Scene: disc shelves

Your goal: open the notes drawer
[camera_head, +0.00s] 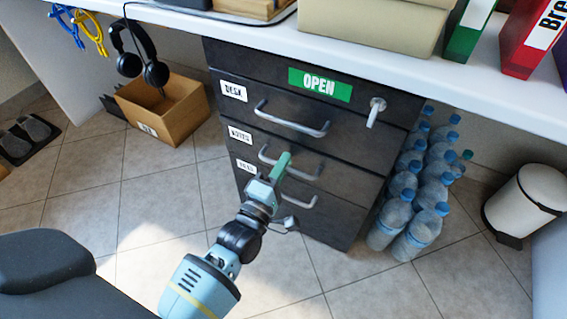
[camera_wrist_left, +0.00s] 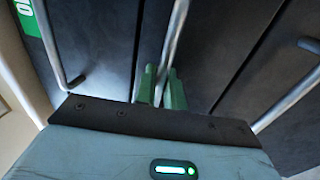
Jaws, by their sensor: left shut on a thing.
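The notes drawer (camera_head: 327,173) is the middle drawer of a dark cabinet, with a white NOTES label (camera_head: 240,134) at its left. It looks flush with the drawers above and below it. My left gripper (camera_head: 281,163) is at its silver bar handle (camera_head: 306,176). In the left wrist view the green fingers (camera_wrist_left: 161,85) are shut on the handle (camera_wrist_left: 174,40), one on each side of the bar. My right gripper is in neither view.
The DESK drawer handle (camera_head: 292,121) is above and another handle (camera_head: 290,196) below. A key (camera_head: 376,111) sticks out at the cabinet's upper right. Water bottles (camera_head: 418,205) stand right of the cabinet, a cardboard box (camera_head: 170,120) left. The floor in front is clear.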

